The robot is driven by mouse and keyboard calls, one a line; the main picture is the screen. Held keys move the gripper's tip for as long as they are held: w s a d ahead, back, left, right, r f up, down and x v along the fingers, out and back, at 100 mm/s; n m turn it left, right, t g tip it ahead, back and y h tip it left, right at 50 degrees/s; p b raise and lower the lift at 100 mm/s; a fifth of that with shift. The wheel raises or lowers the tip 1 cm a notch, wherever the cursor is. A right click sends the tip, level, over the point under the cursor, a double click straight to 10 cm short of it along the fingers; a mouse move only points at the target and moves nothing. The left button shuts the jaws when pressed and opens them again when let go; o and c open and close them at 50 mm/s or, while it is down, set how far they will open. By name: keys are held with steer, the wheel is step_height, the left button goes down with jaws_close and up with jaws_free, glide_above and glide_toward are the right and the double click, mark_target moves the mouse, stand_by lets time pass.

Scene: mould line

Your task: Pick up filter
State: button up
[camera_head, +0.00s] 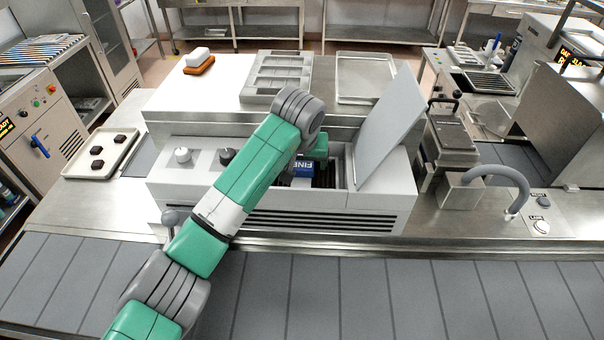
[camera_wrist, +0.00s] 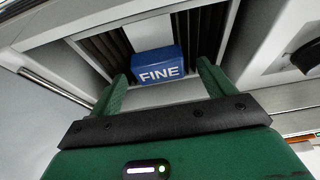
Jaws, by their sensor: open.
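The filter is a blue block lettered FINE (camera_wrist: 158,66), seated in the open slot of a grey machine (camera_head: 290,220). In the head view the filter (camera_head: 303,170) shows only in part, beside the end of my arm. In the wrist view my gripper (camera_wrist: 160,75) is open, with one green finger on each side of the filter's near end. The fingers appear apart from the filter, and I cannot tell the exact gap. The machine's lid (camera_head: 391,125) stands raised at the right of the slot.
Knobs (camera_head: 183,155) sit on the machine's top left of the slot. Behind are a moulded tray (camera_head: 278,72), a flat tray (camera_head: 365,68) and a brown-and-white block (camera_head: 198,62). A tray with dark pieces (camera_head: 75,165) lies left. A grey conveyor (camera_head: 420,290) runs in front.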

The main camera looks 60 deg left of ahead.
mark_target(302, 166)
steer(key=shift+w+a+f, duration=0.1)
steer(key=shift+f, duration=0.2)
steer(key=c, duration=1.5)
step_height(302, 166, up, 10)
steer(key=shift+r+b, duration=0.1)
steer(key=shift+b, duration=0.2)
